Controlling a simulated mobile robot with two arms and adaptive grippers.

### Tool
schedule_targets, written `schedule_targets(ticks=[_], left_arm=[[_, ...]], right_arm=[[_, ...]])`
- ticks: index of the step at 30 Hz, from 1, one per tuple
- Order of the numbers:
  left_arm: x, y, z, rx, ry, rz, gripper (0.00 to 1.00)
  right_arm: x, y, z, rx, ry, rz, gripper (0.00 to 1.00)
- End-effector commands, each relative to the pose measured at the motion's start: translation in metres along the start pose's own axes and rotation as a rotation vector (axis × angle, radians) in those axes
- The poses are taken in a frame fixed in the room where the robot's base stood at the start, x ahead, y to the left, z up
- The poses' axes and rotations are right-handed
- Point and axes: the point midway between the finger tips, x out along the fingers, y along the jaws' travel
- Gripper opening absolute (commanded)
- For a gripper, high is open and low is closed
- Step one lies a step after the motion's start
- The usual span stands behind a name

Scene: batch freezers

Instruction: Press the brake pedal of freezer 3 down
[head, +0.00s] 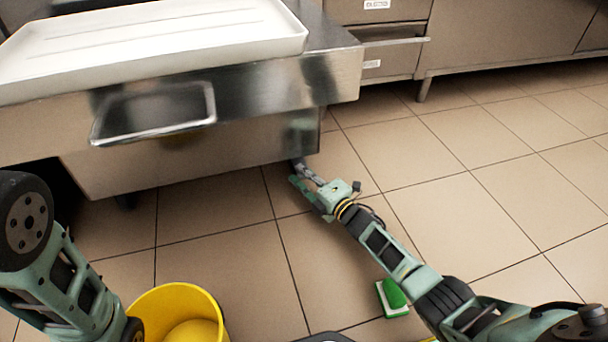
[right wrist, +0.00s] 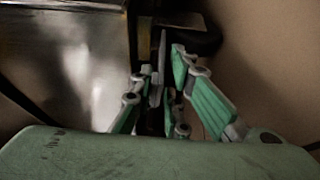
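The steel unit (head: 210,150) stands at the upper left, with dark space under its lower edge. Its number is not readable, so I cannot tell whether it is freezer 3. My right gripper (head: 302,172) is low at the unit's lower right corner, close to the floor. In the right wrist view the gripper's fingers (right wrist: 165,80) point at a dark rounded part (right wrist: 202,38) beside the shiny steel side; the fingertips lie close together. I cannot make out the brake pedal clearly or tell whether the fingers touch it. My left arm shows at lower left; its gripper is out of view.
A yellow bucket (head: 180,305) and a green and white sponge-like block (head: 393,297) are on the floor. Tiles at the right are clear.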

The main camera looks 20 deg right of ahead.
Motion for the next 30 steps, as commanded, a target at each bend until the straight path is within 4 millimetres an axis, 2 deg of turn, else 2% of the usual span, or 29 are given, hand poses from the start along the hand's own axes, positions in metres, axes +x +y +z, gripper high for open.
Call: schedule_targets(ticks=[4,21,30], left_arm=[[0.0,0.0001,0.0,0.0,0.0,0.0,0.4],[-0.0001,-0.0001,0.0002,0.0,-0.001,0.0,0.4],[-0.0002,-0.0001,0.0002,0.001,-0.001,0.0,0.4]], right_arm=[[-0.0002,-0.0001,0.0001,0.0,0.0,0.0,0.0],[-0.0001,-0.0008,0.0008,-0.003,-0.001,0.002,0.0],[0.0018,-0.0068,0.0056,-0.033,-0.005,0.074,0.0]])
